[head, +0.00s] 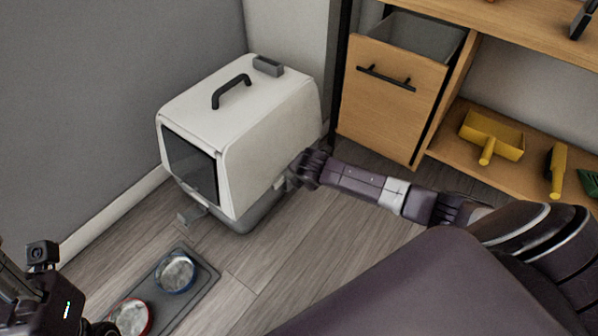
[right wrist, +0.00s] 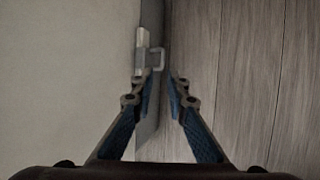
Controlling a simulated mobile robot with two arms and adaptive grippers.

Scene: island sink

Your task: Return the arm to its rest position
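My right arm (head: 365,185) reaches from the lower right to the right side of the white litter box. Its gripper is at the box's lower side edge and is mostly hidden by the wrist in the head view. In the right wrist view my right gripper (right wrist: 163,78) has its two fingers apart with nothing held. The box's grey rim and a small latch (right wrist: 150,58) lie just beyond the fingertips; I cannot tell if they touch. My left arm (head: 40,285) shows only partly at the lower left corner, and its fingers cannot be made out.
The litter box (head: 240,140) has a black handle and dark front door. A grey mat (head: 205,262) with two bowls lies on the wooden floor in front. A wooden cabinet with an open bin drawer (head: 380,90) and a shelf with a yellow dustpan (head: 490,135) stand right.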

